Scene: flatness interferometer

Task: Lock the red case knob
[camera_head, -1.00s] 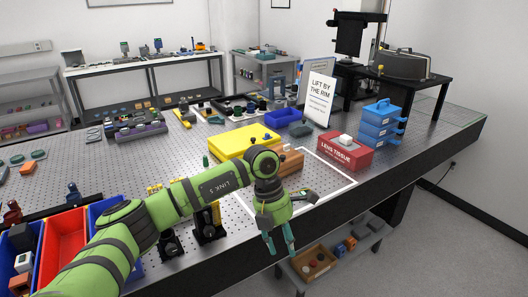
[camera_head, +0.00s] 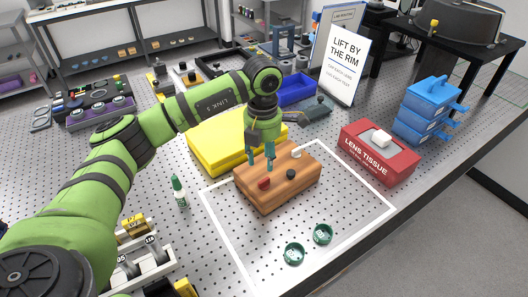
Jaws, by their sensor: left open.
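A wooden case (camera_head: 287,193) sits inside the white outlined area on the perforated table. On its top are a red knob (camera_head: 264,184) at the front left, a black knob (camera_head: 290,174) and a white knob (camera_head: 296,153). My left gripper (camera_head: 261,163) points down above the case, with its teal fingers apart and empty. Its fingertips are just behind and above the red knob in the picture. I cannot tell whether a finger touches the case. The gripper hides part of the case's back left top. My right gripper is not in view.
A yellow case (camera_head: 220,142) lies behind the wooden case. Two green round pieces (camera_head: 293,253) lie in front of it. A green bottle (camera_head: 179,192) stands to the left. A red lens tissue box (camera_head: 376,155) and stacked blue boxes (camera_head: 425,113) stand to the right.

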